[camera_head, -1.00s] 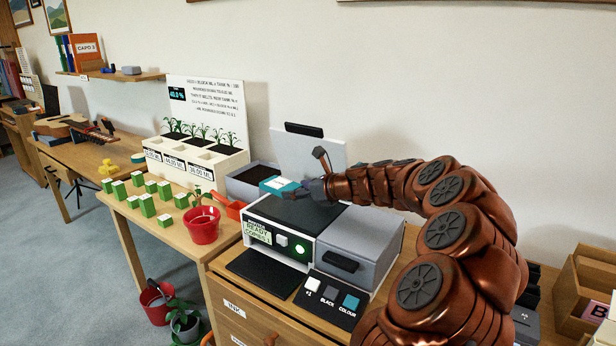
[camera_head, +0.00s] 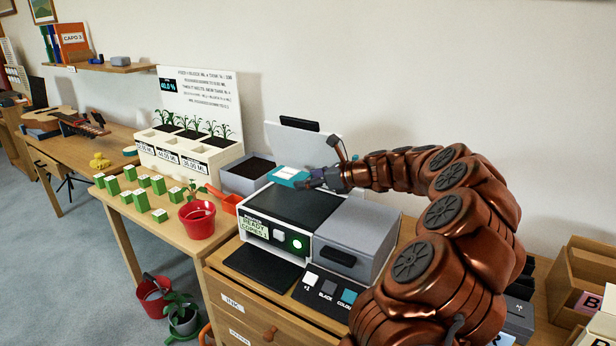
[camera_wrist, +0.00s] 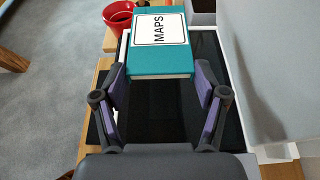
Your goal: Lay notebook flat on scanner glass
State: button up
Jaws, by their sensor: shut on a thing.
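The notebook (camera_head: 289,174) is teal with a white label; in the wrist view (camera_wrist: 158,60) the label reads MAPS. My gripper (camera_head: 310,181) is shut on its near end, with a fingertip on either side in the wrist view (camera_wrist: 157,80). The notebook looks roughly level and is held over the back left part of the scanner. The scanner's dark glass (camera_head: 302,206) shows below it, and also under my fingers in the wrist view (camera_wrist: 155,120). The scanner lid (camera_head: 290,143) stands raised at the back. Whether the notebook touches the glass is unclear.
A grey box (camera_head: 345,245) adjoins the scanner on the right. A dark soil tray (camera_head: 246,174) and red pot (camera_head: 197,220) stand left of it. Several green boxes (camera_head: 158,185) sit on the left table. A wooden sorter (camera_head: 580,282) is at far right.

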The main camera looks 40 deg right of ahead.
aim_at(309, 213)
jog(key=shift+f+b, duration=0.85)
jog(key=shift+f, duration=3)
jog(key=shift+f, duration=0.3)
jog(key=o, duration=1.2)
jog(key=v, duration=1.2)
